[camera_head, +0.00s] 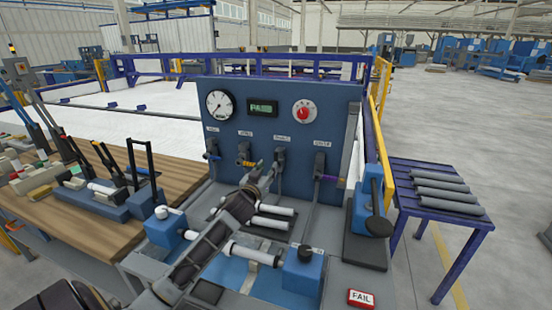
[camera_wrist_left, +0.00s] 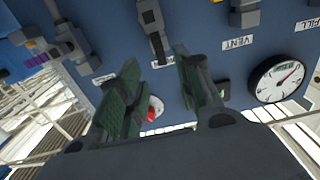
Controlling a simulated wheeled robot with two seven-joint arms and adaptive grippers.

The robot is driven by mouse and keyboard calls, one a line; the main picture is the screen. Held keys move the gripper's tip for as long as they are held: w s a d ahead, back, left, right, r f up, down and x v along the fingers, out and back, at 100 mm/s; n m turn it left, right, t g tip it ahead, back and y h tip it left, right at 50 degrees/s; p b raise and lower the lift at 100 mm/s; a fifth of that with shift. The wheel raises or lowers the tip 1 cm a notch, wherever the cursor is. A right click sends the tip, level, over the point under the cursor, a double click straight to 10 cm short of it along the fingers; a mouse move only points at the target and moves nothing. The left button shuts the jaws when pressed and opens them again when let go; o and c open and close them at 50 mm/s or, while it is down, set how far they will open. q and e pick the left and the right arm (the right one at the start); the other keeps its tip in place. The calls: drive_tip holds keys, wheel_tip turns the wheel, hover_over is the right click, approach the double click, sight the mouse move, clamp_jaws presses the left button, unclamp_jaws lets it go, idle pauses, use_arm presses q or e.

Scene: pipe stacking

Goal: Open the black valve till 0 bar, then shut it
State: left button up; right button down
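The black valve (camera_head: 280,160) is third from the left on the blue panel (camera_head: 336,110). In the left wrist view its dark handle (camera_wrist_left: 152,28) reaches down between my fingertips. My left gripper (camera_head: 268,174) is in front of it; its green-padded fingers (camera_wrist_left: 157,62) stand apart on either side of the handle end, and I cannot tell whether they touch it. The round gauge (camera_head: 220,104) is at the panel's upper left and also shows in the left wrist view (camera_wrist_left: 281,78); its needle's value is too small to read. My right gripper is out of view.
Other valves flank it: the yellow-handled one (camera_head: 245,155) at left and the purple-handled one (camera_head: 320,168) at right. A red knob (camera_head: 304,111) and a green display (camera_head: 262,108) sit above. White pipes (camera_head: 272,209) lie below. A wooden bench (camera_head: 90,228) is at left.

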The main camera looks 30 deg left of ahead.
sight(275, 158)
use_arm(q)
drive_tip(key=shift+p+x, duration=0.3)
drive_tip(key=shift+x, duration=4.95)
drive_tip(key=shift+c, duration=0.3)
clamp_jaws()
